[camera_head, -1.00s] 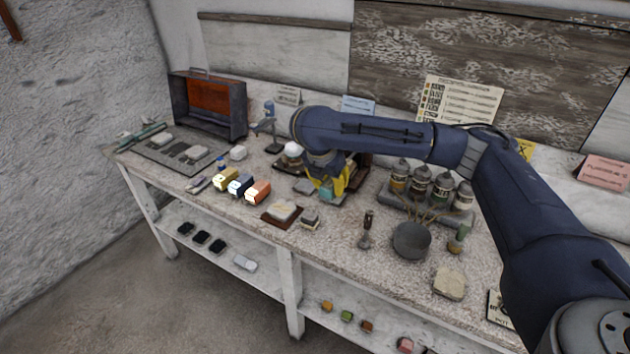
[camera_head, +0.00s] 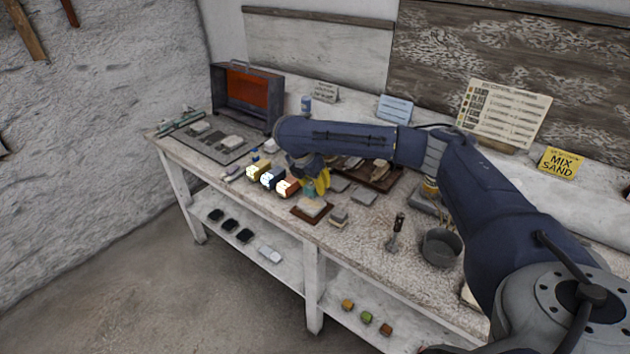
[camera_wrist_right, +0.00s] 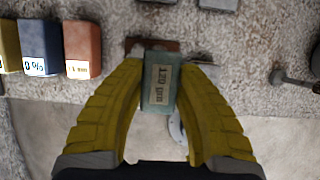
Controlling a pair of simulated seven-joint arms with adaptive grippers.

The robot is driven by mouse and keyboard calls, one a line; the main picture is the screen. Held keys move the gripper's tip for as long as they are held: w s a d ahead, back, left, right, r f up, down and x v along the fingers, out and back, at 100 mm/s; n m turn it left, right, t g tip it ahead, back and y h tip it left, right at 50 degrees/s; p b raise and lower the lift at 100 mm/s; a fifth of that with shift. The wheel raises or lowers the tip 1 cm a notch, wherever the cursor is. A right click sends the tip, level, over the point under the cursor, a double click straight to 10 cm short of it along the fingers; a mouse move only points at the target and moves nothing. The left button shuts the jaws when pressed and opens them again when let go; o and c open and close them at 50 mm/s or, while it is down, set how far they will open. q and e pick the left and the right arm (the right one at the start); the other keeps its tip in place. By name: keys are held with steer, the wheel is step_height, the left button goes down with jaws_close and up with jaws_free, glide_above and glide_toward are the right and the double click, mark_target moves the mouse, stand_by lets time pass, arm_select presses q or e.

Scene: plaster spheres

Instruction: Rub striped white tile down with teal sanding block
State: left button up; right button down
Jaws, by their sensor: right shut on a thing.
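My right gripper (camera_head: 313,187) has yellow fingers and is shut on the teal sanding block (camera_wrist_right: 160,88), whose label faces the wrist camera. A little of the block also shows between the fingers in the head view. A pale tile (camera_head: 311,205), apparently the striped white one, lies on a brown board (camera_head: 326,215) near the table's front edge. The gripper is at the far side of this tile; I cannot tell whether the block touches it. Stripes are too small to make out. In the wrist view the block hides the tile, and the board's edge (camera_wrist_right: 134,44) shows behind it. My left gripper is not in view.
Yellow, blue and orange blocks (camera_head: 287,188) stand left of the board. A small block (camera_head: 338,216) sits close on its right. A grey bowl (camera_head: 441,247) and a dark-handled tool (camera_head: 394,232) stand farther right. A red-and-grey case (camera_head: 247,98) stands at the back left.

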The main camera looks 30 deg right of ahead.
mark_target(319, 202)
steer(key=shift+f, duration=2.4)
steer(key=shift+f, duration=0.45)
steer(key=shift+a, duration=0.1)
steer(key=shift+s+a, duration=0.2)
steer(key=shift+a, duration=0.25)
steer(key=shift+s+a, duration=0.2)
steer(key=shift+a, duration=0.25)
steer(key=shift+w+d+f, duration=0.1)
steer(key=shift+w+d, duration=0.1)
steer(key=shift+d, duration=0.35)
steer(key=shift+w+d+f, duration=0.1)
steer(key=shift+w+d, duration=0.05)
steer(key=shift+d, duration=0.35)
steer(key=shift+w+d+r, duration=0.1)
steer(key=shift+w+d, duration=0.1)
steer(key=shift+d, duration=0.25)
steer(key=shift+w+d, duration=0.15)
steer(key=shift+d, duration=0.3)
steer(key=shift+s+a, duration=0.25)
steer(key=shift+a, duration=0.4)
steer(key=shift+s+a, duration=0.2)
steer(key=shift+a, duration=0.45)
steer(key=shift+s+a, duration=0.25)
steer(key=shift+a, duration=0.4)
steer(key=shift+w+d, duration=0.25)
steer(key=shift+d, duration=0.4)
steer(key=shift+w+d, duration=0.25)
steer(key=shift+d, duration=0.45)
steer(key=shift+w+d, duration=0.25)
steer(key=shift+d, duration=0.4)
